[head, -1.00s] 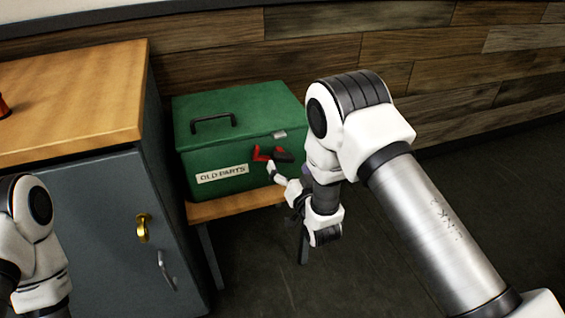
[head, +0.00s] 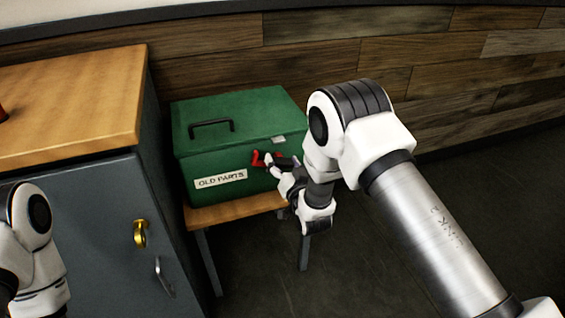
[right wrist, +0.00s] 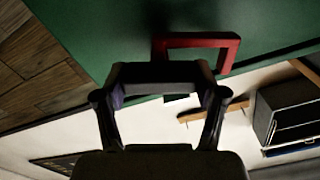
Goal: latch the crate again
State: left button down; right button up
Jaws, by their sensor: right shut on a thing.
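The green crate (head: 240,112) has its lid down, with a black handle (head: 211,126) on top and a white OLD PARTS label (head: 220,179) on its front. A red latch handle (head: 257,159) is on the front, below a small pale metal plate (head: 278,140) at the lid's edge. My right gripper (head: 276,163) is at the latch handle, shut on it and partly covering it. In the right wrist view the red handle (right wrist: 229,53) shows as a bent bar just beyond the fingertips (right wrist: 163,72). Whether the latch is engaged cannot be told. My left gripper is out of view.
The crate stands on a small wooden bench (head: 225,211). A grey cabinet (head: 100,220) with a wooden top, a brass fitting (head: 140,233) and a metal handle (head: 163,277) stands close on the left. A plank wall (head: 330,55) is behind. The floor at right is clear.

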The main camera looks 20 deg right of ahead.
jog(key=shift+m, duration=0.3)
jog(key=m+p, duration=0.1)
jog(key=m, duration=0.2)
jog(key=shift+r, duration=0.1)
jog(key=m+p, duration=0.1)
jog(key=m, duration=0.2)
jog(key=shift+d+m+p, duration=0.1)
jog(key=shift+m+p, duration=0.2)
jog(key=shift+m, duration=0.1)
jog(key=m+p, duration=0.1)
jog(key=m, duration=0.2)
jog(key=shift+m, duration=0.3)
jog(key=shift+f+m+p, duration=0.25)
jog(key=shift+m+p, duration=0.15)
jog(key=shift+m, duration=1.1)
jog(key=o, duration=1.7)
